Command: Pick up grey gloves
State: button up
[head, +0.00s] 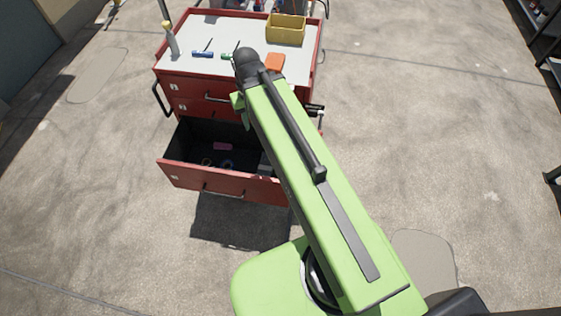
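I cannot make out the grey gloves for certain. A small greyish shape (266,168) shows in the open lower drawer (222,187) of the red tool cart, partly hidden by my green arm; I cannot tell what it is. The drawer also holds a pink item and some small bluish items. My arm reaches up from the bottom right over the cart's right side, its dark rounded joint above the cart top's front edge. My gripper cannot be made out; the arm seems to hide it.
The red cart's white top (225,30) bears a yellow bin (285,28), a bottle (171,40), an orange item (275,62) and blue and green handled tools. Dark shelving (540,20) stands at the right edge. The concrete floor on both sides is clear.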

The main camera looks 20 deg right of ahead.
aim_at(265, 167)
jog(key=u, duration=0.9)
jog(key=k, duration=0.15)
jog(key=u, duration=3)
jog(key=k, duration=1.55)
jog(key=z, duration=0.8)
